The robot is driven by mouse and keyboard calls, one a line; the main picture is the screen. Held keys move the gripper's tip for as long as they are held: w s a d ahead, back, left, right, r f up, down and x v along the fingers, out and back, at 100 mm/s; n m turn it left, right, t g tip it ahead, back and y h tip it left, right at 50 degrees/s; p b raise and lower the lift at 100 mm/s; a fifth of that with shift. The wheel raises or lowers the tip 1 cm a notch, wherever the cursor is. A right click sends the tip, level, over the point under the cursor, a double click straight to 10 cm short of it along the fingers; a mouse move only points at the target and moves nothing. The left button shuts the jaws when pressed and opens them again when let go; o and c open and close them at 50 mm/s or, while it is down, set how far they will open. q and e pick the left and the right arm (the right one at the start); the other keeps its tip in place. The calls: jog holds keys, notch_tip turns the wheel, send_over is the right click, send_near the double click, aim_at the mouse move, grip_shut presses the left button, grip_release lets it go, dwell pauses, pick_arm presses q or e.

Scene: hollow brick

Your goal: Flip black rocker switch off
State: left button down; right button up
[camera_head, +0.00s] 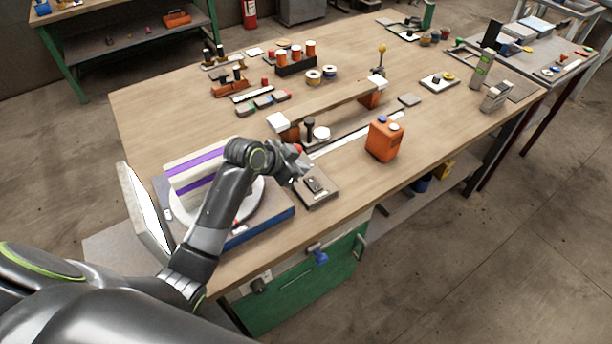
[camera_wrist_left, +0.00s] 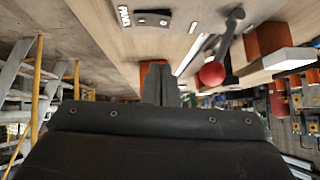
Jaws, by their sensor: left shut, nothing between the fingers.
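The black rocker switch (camera_head: 314,184) sits on a grey plate (camera_head: 318,197) near the front edge of the workbench. Which way the rocker is tilted is too small to tell. My right gripper is in neither view.
A red ball knob on a lever (camera_wrist_left: 212,73) is close to my left gripper. An orange canister (camera_head: 384,140) stands right of the switch. A blue-edged base (camera_head: 262,229) with a round plate lies to the left. The bench (camera_head: 345,200) is clear between switch and canister.

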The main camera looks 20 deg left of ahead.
aim_at(313, 180)
pick_arm(q)
jog(key=f, duration=0.1)
jog(key=w+f, duration=0.1)
jog(key=f, duration=0.1)
jog(key=w+d+f, duration=0.1)
jog(key=f, duration=0.1)
jog(key=shift+w+p, duration=0.15)
jog(key=shift+p, duration=0.2)
jog(key=shift+a+f, duration=0.1)
jog(key=shift+f, duration=0.6)
jog(key=shift+f, duration=0.1)
jog(key=shift+w+f, duration=0.1)
jog(key=shift+f, duration=0.05)
